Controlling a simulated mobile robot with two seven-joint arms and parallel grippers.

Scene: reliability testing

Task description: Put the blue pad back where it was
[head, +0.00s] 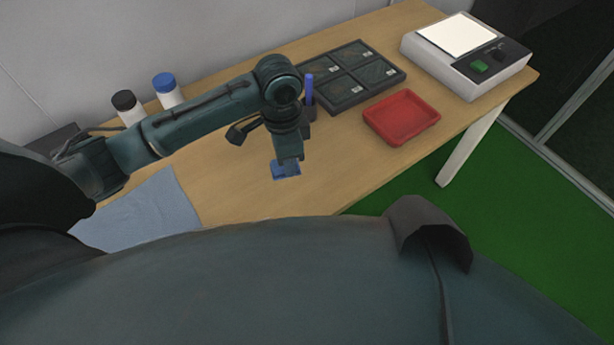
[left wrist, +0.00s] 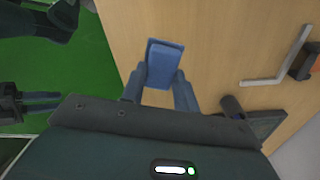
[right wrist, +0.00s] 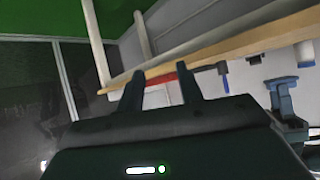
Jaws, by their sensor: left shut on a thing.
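The blue pad (head: 286,170) is a small flat block, a lighter blue on its top face. It also shows between the fingers in the left wrist view (left wrist: 164,62). My left gripper (head: 288,160) points down and is shut on the pad, low over the front part of the wooden table. I cannot tell whether the pad touches the tabletop. My right gripper (right wrist: 160,85) is open, with nothing between its fingers, away from the table.
A red tray (head: 402,117) lies right of the pad. Behind are a dark compartment tray (head: 350,98) and a blue pen (head: 309,88). A white scale (head: 466,50) stands far right. A blue cloth (head: 140,215) and two bottles (head: 166,90) are left. Bare wood surrounds the pad.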

